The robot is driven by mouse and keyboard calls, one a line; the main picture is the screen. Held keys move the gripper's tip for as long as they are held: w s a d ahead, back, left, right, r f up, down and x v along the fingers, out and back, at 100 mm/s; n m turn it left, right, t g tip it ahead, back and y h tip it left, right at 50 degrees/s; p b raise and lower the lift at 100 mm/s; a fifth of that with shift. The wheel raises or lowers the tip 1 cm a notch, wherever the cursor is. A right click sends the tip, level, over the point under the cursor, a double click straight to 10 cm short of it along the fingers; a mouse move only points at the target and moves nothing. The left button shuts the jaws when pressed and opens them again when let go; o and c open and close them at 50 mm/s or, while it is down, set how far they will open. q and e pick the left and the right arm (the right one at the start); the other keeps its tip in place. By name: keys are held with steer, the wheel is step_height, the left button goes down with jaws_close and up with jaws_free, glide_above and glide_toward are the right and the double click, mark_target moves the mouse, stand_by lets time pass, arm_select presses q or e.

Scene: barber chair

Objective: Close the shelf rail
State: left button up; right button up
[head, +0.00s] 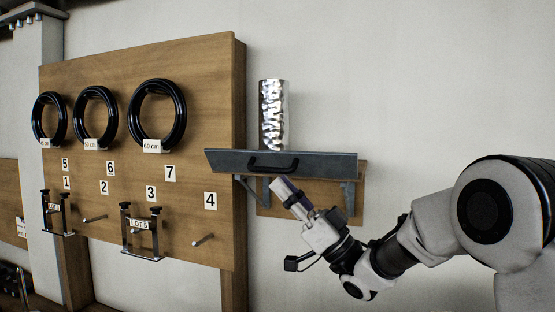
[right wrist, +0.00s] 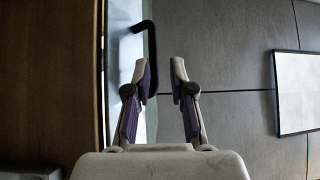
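The shelf rail (head: 325,164) is a long dark grey panel with a black handle (head: 272,165) on its face. It runs along the front of a small wall shelf, and its left end overlaps the edge of the wooden board. My right gripper (head: 283,187) is just below the handle, pointing up and left. In the right wrist view its two fingers (right wrist: 160,75) stand apart with nothing held between them. The black bent handle (right wrist: 148,45) shows just beyond the left fingertip; I cannot tell if they touch. My left gripper is not in view.
A shiny crumpled-looking metal cylinder (head: 272,115) stands on the shelf behind the rail. A bracket (head: 348,197) supports the shelf from below. The wooden board (head: 215,110) at left holds black rings (head: 158,112), number labels and pegs. The wall above and right is bare.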

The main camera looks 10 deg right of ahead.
mark_target(273, 172)
steer(key=w+r, duration=0.1)
steer(key=w+a+r+p, duration=0.1)
steer(key=shift+w+a+r+p, duration=0.2)
steer(key=shift+a+r+p, duration=0.1)
steer(key=shift+r, duration=0.05)
jaws_close()
steer(key=shift+w, duration=0.1)
jaws_free()
steer(key=shift+s+a+r, duration=0.15)
steer(key=shift+s, duration=0.15)
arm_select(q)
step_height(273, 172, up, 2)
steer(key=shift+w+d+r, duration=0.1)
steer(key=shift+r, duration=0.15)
arm_select(e)
steer(key=shift+w, duration=0.15)
